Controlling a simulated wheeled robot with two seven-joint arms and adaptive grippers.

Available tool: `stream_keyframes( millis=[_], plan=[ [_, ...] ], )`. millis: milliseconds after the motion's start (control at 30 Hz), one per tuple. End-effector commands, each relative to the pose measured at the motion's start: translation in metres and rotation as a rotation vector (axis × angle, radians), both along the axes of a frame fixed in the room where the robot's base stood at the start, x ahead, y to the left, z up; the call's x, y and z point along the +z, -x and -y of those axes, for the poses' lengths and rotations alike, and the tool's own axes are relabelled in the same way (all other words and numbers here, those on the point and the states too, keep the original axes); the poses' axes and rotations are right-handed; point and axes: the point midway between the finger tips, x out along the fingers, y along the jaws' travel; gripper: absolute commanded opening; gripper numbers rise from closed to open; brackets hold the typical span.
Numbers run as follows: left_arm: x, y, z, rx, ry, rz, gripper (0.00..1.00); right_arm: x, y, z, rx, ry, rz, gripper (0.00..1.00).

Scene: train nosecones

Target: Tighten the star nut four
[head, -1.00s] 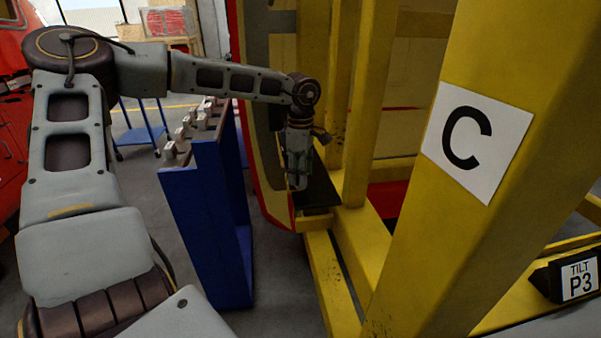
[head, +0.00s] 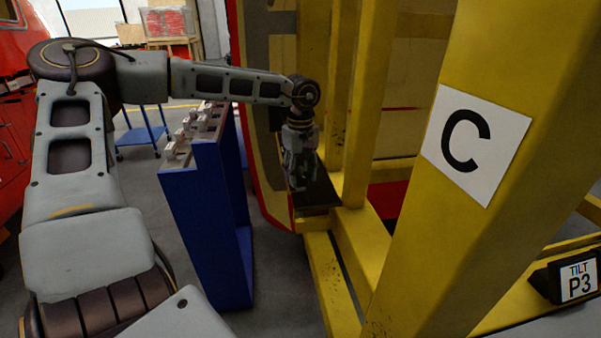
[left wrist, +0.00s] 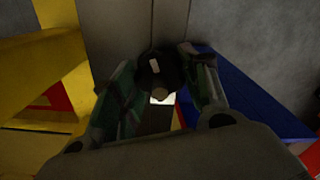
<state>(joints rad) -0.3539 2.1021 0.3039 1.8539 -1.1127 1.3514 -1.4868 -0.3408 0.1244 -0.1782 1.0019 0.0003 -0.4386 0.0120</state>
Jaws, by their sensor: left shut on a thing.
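My left gripper (head: 297,180) reaches down beside the yellow frame, at the near edge of the nosecone (head: 262,130). In the left wrist view its two fingers stand on either side of a dark, round-headed star nut (left wrist: 158,70) with a pale mark on it, and they are shut on it. The star nut's number cannot be read. In the head view the fingers hide the nut. My right gripper is in neither view.
A blue stand (head: 205,225) with several small pale parts on top is left of the gripper. A thick yellow post with a "C" sign (head: 463,140) stands at the right. A "TILT P3" sign (head: 578,281) is at the lower right. A blue cart (head: 143,135) stands behind.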

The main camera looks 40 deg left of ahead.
Motion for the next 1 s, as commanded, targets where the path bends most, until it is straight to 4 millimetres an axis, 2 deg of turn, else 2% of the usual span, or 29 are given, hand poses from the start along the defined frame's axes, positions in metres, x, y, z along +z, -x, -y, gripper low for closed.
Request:
stream_keyframes(
  millis=[167,367,867,900,1000],
  plan=[
    [0.0016,-0.001,0.0001,-0.097,0.0,0.004,0.21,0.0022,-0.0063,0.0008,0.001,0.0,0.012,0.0],
    [0.0016,-0.001,0.0,-0.159,0.0,0.004,0.21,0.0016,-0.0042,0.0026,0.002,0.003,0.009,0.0],
    [0.0015,-0.001,0.0,-0.177,-0.001,0.004,0.21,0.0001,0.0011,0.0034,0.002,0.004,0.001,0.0],
    [0.0015,-0.001,0.0,-0.177,-0.001,0.004,0.5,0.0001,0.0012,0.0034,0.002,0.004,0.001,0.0],
    [0.0012,-0.0007,0.0,-0.177,0.0,0.003,0.63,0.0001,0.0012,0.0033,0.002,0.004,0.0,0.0]
  ],
)
